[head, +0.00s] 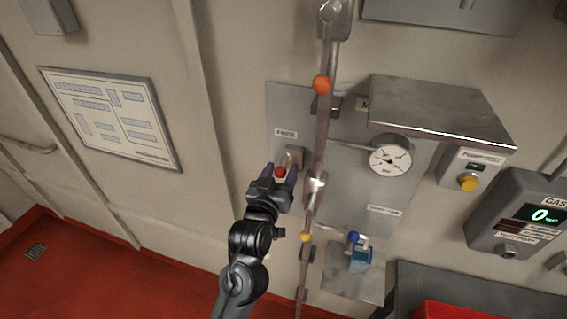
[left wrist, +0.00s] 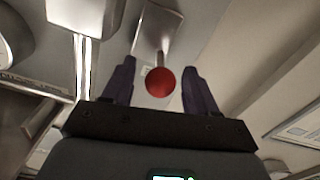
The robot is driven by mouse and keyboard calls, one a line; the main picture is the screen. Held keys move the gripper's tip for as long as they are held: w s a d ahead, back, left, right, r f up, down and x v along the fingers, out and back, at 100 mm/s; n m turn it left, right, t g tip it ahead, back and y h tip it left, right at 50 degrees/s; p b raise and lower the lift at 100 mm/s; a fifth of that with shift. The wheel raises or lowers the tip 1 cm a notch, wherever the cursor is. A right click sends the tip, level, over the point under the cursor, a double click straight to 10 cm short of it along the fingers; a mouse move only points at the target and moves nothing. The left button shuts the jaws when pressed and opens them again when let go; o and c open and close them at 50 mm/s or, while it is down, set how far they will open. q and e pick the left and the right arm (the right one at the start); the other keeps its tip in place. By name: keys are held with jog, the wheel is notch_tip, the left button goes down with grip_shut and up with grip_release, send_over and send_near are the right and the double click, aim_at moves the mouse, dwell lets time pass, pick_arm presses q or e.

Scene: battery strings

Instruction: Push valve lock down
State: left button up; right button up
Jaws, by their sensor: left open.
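A red ball knob (head: 280,172) on a short stem stands out from a metal bracket on the grey wall panel (head: 285,105), below a small label. In the left wrist view the red knob (left wrist: 160,82) lies between my two open fingers, with a gap on each side. My left gripper (head: 281,177) points up at it, open and holding nothing. I cannot tell for sure which part is the valve lock. My right gripper is not in view.
A vertical pipe (head: 321,130) with an orange ball runs just right of my left gripper. A gauge (head: 391,160), a metal hood (head: 440,108), a yellow button (head: 468,184) and a gas meter (head: 525,215) are further right. A blue-topped fitting (head: 355,240) sits lower down.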

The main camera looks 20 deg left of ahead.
pick_arm(q)
jog(key=shift+w+a, duration=0.1)
jog(key=shift+w, duration=1.3)
grip_shut()
